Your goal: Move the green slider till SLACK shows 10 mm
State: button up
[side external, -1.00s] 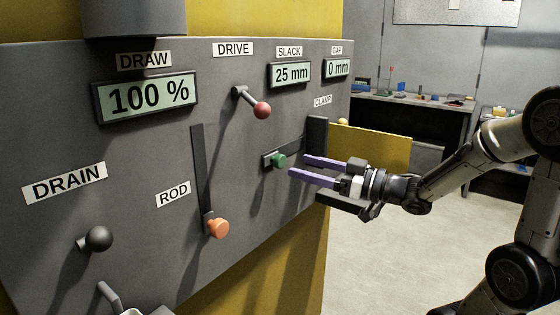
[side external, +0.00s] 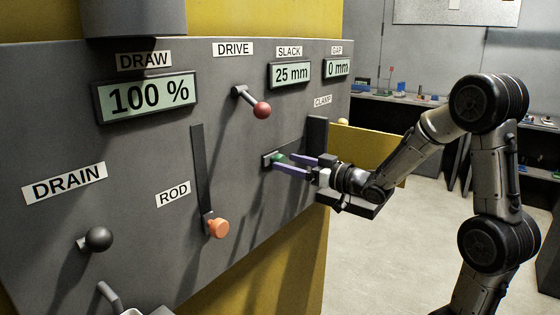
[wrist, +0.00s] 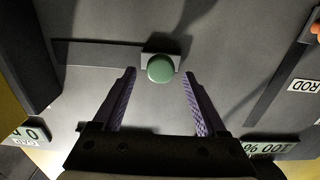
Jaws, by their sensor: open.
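The green slider knob (side external: 278,158) is at the left end of its dark slot in the side external view, partly hidden by my gripper. The SLACK display (side external: 290,74) reads 25 mm. My gripper (side external: 288,164) is open, its purple fingers pointing at the panel on either side of the knob. In the wrist view the round green knob (wrist: 160,69) lies between and just beyond the fingertips of my gripper (wrist: 160,73), with gaps on both sides. I see no contact.
The red DRIVE lever (side external: 262,110) sticks out above the slider. The orange ROD knob (side external: 218,228) is lower left, and the black DRAIN knob (side external: 98,239) is farther left. A dark upright block (side external: 317,135) stands right of the slot.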

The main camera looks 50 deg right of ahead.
aim_at(283, 161)
jog(key=shift+w, duration=1.8)
grip_shut()
